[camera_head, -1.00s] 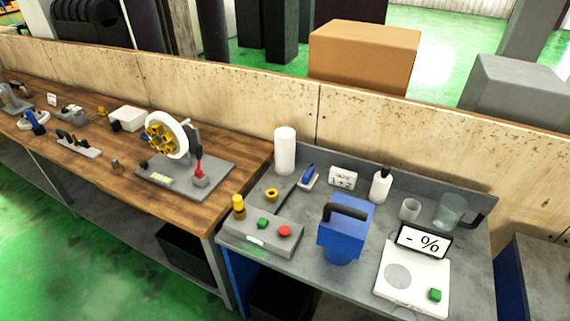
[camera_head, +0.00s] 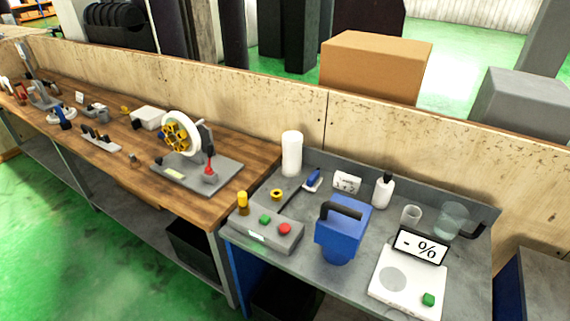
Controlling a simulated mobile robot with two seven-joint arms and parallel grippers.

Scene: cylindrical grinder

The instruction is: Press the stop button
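A grey control box (camera_head: 259,240) sits at the front left of the grey bench. On its top are a red button (camera_head: 284,229) on the right and a green button (camera_head: 265,219) to its left. A small lit display (camera_head: 249,235) is on the box's front. A yellow-topped post (camera_head: 242,203) stands at the box's left end. Which button is the stop button is not readable; the red one has no legible label. Neither of my grippers shows in the head view.
A blue container with a black handle (camera_head: 342,232) stands close right of the box. A white cylinder (camera_head: 292,154) stands behind. A wooden bench (camera_head: 115,172) with fixtures adjoins on the left.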

